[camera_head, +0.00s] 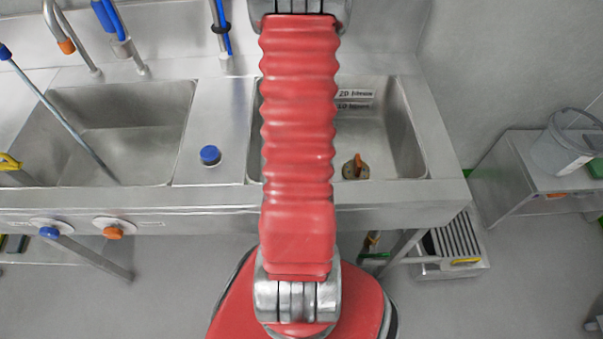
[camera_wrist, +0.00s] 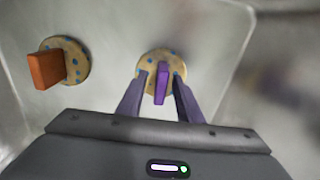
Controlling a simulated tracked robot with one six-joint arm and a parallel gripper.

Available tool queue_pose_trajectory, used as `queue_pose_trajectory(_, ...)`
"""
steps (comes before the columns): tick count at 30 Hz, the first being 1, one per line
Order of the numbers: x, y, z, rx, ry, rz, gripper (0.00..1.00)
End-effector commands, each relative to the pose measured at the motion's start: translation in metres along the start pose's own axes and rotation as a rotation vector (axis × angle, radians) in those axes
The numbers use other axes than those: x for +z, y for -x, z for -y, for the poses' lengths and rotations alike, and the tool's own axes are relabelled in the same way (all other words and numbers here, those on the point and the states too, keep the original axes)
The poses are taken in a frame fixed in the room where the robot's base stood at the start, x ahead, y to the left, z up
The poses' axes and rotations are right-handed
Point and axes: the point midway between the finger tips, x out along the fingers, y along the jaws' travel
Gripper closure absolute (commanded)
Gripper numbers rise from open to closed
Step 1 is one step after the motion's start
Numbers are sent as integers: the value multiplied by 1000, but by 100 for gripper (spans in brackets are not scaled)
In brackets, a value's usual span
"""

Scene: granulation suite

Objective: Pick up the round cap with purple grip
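The round cap with purple grip (camera_wrist: 161,60) shows in the wrist view as a pale disc with blue dots and an upright purple grip (camera_wrist: 162,84). My gripper (camera_wrist: 160,78) is open. Its two fingers stand on either side of the purple grip, with gaps visible on both sides. I cannot tell how deep the fingers reach around it. In the head view, this cap and my gripper are not visible; my red arm covers the middle of the picture.
A similar cap with an orange grip (camera_wrist: 47,69) lies to the left in the wrist view; in the head view an orange-gripped cap (camera_head: 356,167) is in the right sink basin (camera_head: 408,130). Basin walls surround it. A blue knob (camera_head: 210,155) sits on the divider.

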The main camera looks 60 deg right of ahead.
Motion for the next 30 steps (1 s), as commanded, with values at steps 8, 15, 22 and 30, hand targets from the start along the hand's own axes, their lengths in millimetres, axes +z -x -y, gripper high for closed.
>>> queue_pose_trajectory(8,0,0,0,0,0,0,87)
queue_pose_trajectory(15,0,0,0,0,0,0,100)
queue_pose_trajectory(22,0,0,0,0,0,-1,100)
queue_pose_trajectory(30,0,1,0,0,0,-1,100)
